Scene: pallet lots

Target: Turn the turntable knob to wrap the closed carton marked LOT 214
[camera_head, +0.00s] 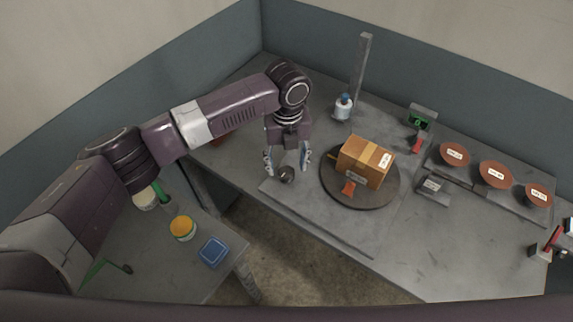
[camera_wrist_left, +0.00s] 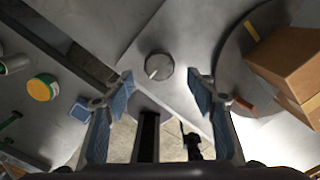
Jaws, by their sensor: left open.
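The closed brown carton (camera_head: 365,160) sits on the round dark turntable (camera_head: 336,190) with a tape strip and a white label too small to read for sure. The carton (camera_wrist_left: 290,65) and turntable (camera_wrist_left: 232,62) also show at the right of the left wrist view. The grey round knob (camera_head: 287,175) is on the plate left of the turntable; in the wrist view the knob (camera_wrist_left: 158,66) has a light pointer mark. My left gripper (camera_head: 286,164) is open, its fingers on either side of the knob in the head view. In the wrist view the knob lies beyond the fingertips (camera_wrist_left: 164,82). My right gripper is not seen.
Behind the turntable are a white bottle (camera_head: 343,107), a grey post (camera_head: 361,75) and a box with a green display (camera_head: 421,117). Several labelled red-brown discs (camera_head: 495,174) lie at the right. A side table (camera_head: 180,264) holds a yellow-lidded jar (camera_head: 183,228) and a blue item (camera_head: 213,250).

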